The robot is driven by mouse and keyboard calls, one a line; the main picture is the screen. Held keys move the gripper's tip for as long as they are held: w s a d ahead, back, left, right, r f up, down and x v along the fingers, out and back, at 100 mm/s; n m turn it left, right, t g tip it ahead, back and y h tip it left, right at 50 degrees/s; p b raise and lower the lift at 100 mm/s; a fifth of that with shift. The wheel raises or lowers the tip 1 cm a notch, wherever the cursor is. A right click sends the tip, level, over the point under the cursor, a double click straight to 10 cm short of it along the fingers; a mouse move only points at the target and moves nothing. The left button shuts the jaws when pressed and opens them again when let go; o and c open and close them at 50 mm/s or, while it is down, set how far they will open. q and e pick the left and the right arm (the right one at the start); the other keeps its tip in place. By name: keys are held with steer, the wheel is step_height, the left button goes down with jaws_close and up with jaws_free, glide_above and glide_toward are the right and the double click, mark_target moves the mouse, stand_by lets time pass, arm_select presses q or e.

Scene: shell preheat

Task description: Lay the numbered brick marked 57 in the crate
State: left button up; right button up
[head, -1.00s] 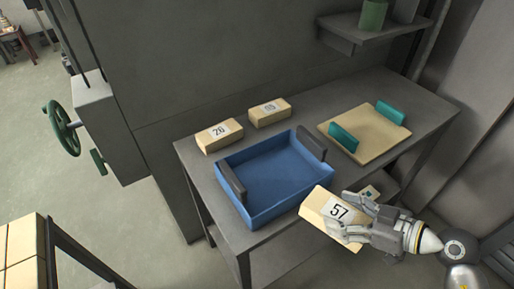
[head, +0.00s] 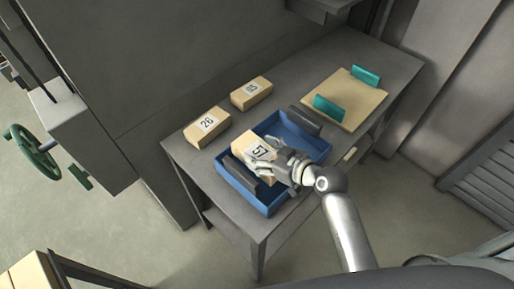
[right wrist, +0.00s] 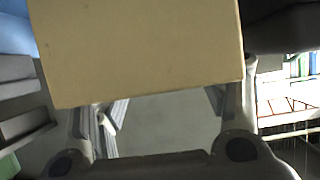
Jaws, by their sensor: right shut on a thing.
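The tan brick marked 57 (head: 254,146) is held in my right gripper (head: 277,163), over the inside of the blue crate (head: 266,211). In the head view I cannot tell whether it touches the crate floor. In the right wrist view the brick (right wrist: 145,45) fills the upper middle, between the fingers of my right gripper (right wrist: 160,105). The crate stands on the grey table and has dark handles at two opposite ends. My left gripper is not in view.
A brick marked 26 (head: 207,127) and another numbered brick (head: 251,93) lie on the table (head: 300,75) behind the crate. A tan board (head: 345,98) with two teal blocks (head: 331,107) lies at the right. A green handwheel (head: 32,152) is at the left.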

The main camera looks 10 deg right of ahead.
steer(key=shift+s+d+f, duration=0.1)
steer(key=shift+d+f, duration=0.15)
steer(key=shift+f, duration=0.8)
steer(key=f+b, duration=0.3)
steer(key=b, duration=0.1)
steer(key=shift+a+f, duration=0.2)
steer(key=shift+f+b, duration=0.25)
steer(key=shift+b, duration=0.5)
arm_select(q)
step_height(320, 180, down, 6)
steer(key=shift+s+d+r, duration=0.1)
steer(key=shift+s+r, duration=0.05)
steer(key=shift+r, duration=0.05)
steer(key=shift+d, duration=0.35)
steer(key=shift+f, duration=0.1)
arm_select(e)
steer(key=shift+f, duration=0.55)
steer(key=o, duration=1.4)
steer(key=shift+c, duration=0.2)
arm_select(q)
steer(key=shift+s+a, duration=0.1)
arm_select(e)
steer(key=shift+o, duration=0.6)
